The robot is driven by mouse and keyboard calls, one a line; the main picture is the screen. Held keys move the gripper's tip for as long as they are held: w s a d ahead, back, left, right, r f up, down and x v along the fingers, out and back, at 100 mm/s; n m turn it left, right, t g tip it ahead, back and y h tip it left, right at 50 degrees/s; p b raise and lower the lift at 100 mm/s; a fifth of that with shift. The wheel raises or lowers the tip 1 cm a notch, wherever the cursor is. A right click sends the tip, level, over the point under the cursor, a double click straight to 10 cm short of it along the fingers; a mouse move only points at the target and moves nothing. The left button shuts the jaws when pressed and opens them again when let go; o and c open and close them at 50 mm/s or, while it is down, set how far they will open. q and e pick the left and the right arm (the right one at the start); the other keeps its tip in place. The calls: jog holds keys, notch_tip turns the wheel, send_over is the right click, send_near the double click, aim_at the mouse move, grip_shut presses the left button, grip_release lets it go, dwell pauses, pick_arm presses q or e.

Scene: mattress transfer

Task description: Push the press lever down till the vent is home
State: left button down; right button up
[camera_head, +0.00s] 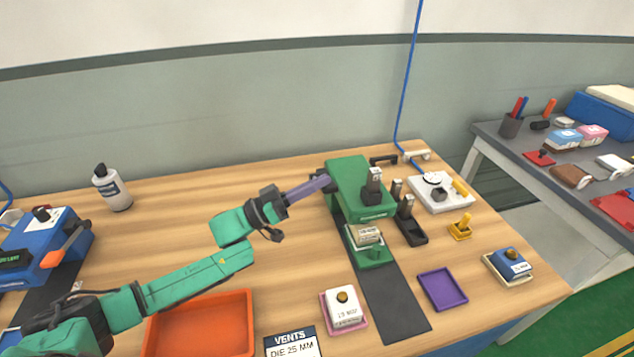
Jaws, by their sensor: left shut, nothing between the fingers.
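The green press (352,176) stands on the wooden bench right of the middle. Its lever (306,188) has a purple grip that sticks out to the left and slopes slightly down toward its free end. A small pale labelled block (367,235) sits on the press base under the head; I cannot make out the vent on it. My left gripper (278,206) is shut and empty, at the free end of the purple grip; whether it touches the grip is unclear. My right gripper is not in view.
An orange tray (158,338) lies under my left arm. Near the press are a pink tray (361,322) with a white block, an empty purple tray (442,289), a black die holder (414,236) and a white device (424,201). The bench behind the lever is clear.

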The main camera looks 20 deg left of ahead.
pick_arm(q)
jog(key=f+m+b, duration=0.1)
jog(key=s+f+m+g+b, duration=0.1)
jog(key=d+f+m+h+b, duration=0.1)
jog(key=m, duration=0.1)
jog(key=shift+s+f+g+b, duration=0.3)
jog(key=shift+b, duration=0.1)
dwell(1.0)
dwell(1.9)
notch_tip(320, 180, up, 4)
jog(key=r+p, duration=0.1)
jog(key=p, duration=0.3)
jog(key=f+b+v, duration=0.1)
jog(key=b+v, duration=0.1)
jog(key=v, duration=0.8)
jog(key=shift+b, duration=0.4)
